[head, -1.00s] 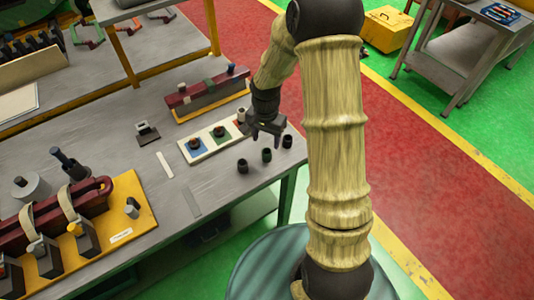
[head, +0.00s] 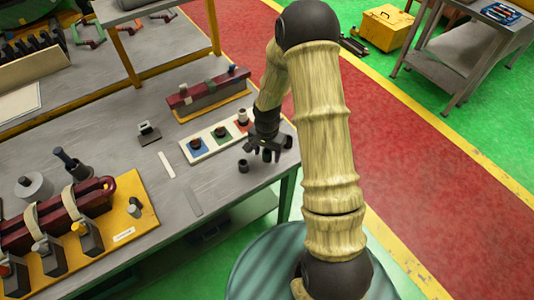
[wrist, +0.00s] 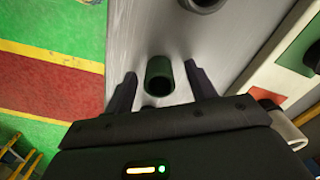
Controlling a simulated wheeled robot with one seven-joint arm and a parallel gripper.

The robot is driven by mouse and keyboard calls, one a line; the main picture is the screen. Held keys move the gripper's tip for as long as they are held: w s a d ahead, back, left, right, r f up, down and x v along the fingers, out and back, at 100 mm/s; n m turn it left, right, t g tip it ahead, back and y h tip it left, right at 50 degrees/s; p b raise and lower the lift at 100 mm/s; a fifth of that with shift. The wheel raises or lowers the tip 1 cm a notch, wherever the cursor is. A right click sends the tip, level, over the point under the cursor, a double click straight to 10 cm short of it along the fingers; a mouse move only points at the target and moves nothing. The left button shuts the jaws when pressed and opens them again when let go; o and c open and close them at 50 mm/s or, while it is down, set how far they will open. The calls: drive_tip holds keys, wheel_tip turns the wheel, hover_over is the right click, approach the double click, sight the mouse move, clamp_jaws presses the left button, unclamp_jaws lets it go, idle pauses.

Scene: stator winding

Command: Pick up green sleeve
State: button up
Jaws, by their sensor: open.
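The green sleeve (wrist: 159,72) is a short, dark green hollow cylinder standing upright on the grey bench. In the wrist view it sits between the two fingers of my gripper (wrist: 162,80), with a gap on either side. My gripper is open and holds nothing. In the head view my gripper (head: 266,150) is low over the bench's near right corner and largely hides the green sleeve.
A dark sleeve (head: 243,166) stands left of my gripper; a sleeve also shows at the wrist view's top edge (wrist: 205,3). A white board (head: 197,156) with blue, green and red patches lies behind. The bench's edge is close on the right.

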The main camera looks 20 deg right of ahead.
idle(0.5)
drive_tip(key=c, duration=1.1)
drive_tip(key=shift+o, duration=0.2)
drive_tip(key=shift+s, duration=0.1)
drive_tip(key=shift+r, duration=0.25)
wheel_tip(320, 180, up, 10)
drive_tip(key=b, duration=0.1)
drive_tip(key=shift+f, duration=0.25)
drive_tip(key=shift+f, duration=0.1)
